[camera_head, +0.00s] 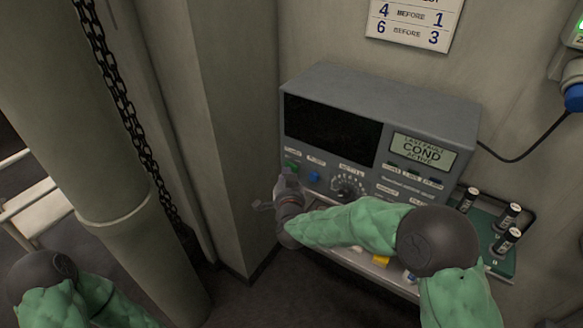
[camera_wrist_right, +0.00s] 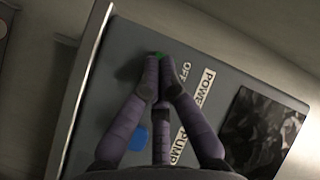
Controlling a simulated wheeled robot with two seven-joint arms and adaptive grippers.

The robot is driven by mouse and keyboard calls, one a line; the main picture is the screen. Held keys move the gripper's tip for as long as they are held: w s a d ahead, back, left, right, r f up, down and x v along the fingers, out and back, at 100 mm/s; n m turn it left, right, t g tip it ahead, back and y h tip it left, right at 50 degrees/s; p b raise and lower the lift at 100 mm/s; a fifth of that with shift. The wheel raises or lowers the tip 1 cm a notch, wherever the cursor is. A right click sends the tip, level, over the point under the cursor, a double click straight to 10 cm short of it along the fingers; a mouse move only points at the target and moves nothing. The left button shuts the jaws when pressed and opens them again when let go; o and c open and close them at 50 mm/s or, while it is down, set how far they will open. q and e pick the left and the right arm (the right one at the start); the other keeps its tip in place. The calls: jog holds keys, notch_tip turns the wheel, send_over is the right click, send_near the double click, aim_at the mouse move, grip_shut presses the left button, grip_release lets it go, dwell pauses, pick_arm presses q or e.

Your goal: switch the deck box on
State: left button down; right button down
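The deck box (camera_head: 385,95) is a grey cabinet with a dark screen (camera_head: 332,130) and a lit display reading COND ACTIVE (camera_head: 423,150). A green control (camera_head: 292,165) sits at the panel's left, beside a blue one (camera_head: 314,177). My right gripper (camera_head: 287,174) is in front of the green control and partly hides it. In the right wrist view, its purple fingers (camera_wrist_right: 158,60) come together at the tips, right at the green control (camera_wrist_right: 159,54) near the labels OFF and POWER. Whether they touch it is unclear. My left gripper is out of view.
A black dial (camera_head: 347,188) is right of the blue control. A green tray (camera_head: 508,262) with several dark cylinders stands at the right. A wall corner, a thick pipe (camera_head: 112,190) and a hanging chain (camera_head: 125,100) bound the left side.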

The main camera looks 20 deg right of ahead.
jog(key=shift+w+d+r, duration=0.2)
jog(key=shift+d+r, duration=0.3)
jog(key=shift+d, duration=0.1)
dwell(0.7)
jog(key=shift+s+a, duration=0.1)
jog(key=shift+a, duration=0.15)
dwell(0.4)
jog(key=s+a, duration=0.1)
jog(key=a, duration=0.2)
jog(key=s+a+f+p, duration=0.1)
jog(key=shift+s+a, duration=0.3)
jog(key=shift+a, duration=0.1)
dwell(0.3)
